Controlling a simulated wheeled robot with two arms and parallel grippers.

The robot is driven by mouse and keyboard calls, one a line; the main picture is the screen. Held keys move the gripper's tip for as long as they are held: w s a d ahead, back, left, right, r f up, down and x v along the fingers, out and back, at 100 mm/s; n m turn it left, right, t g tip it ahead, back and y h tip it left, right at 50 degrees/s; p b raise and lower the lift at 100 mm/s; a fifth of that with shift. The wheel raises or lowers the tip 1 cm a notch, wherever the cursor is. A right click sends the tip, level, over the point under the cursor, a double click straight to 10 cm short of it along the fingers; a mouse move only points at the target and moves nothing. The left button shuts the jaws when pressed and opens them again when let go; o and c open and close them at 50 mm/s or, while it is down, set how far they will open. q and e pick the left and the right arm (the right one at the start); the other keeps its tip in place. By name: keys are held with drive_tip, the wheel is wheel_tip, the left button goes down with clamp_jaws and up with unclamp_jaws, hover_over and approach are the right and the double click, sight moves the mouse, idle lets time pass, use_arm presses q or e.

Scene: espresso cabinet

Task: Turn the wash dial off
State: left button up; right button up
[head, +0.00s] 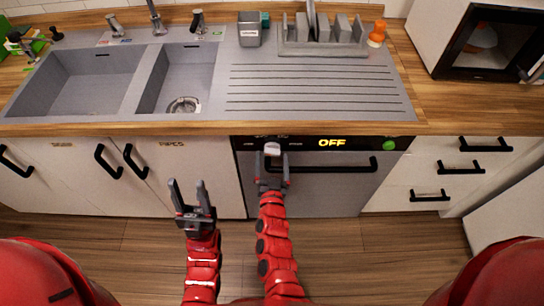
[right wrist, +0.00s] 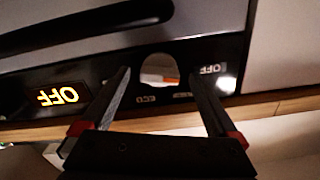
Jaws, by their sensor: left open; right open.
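The wash dial (head: 271,148) is a pale round knob on the black control panel of the dishwasher (head: 300,185), below the counter. In the right wrist view, which is upside down, the dial (right wrist: 157,66) sits between the two fingertips of my right gripper (right wrist: 159,76), with small labels around it, one reading OFF. Contact cannot be told. My right gripper (head: 273,162) is open at the dial in the head view. The lit display (head: 332,142) reads OFF in yellow. My left gripper (head: 193,195) is open and empty, in front of the cabinet doors to the left.
A black handle bar (head: 335,166) runs just below the panel. A green button (head: 389,145) is at its right end. The wooden counter edge (head: 190,129) overhangs above. Drawers (head: 440,175) stand to the right. The floor in front is clear.

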drive_tip(key=s+p, duration=0.4)
drive_tip(key=s, duration=1.2)
drive_tip(key=shift+s, duration=0.15)
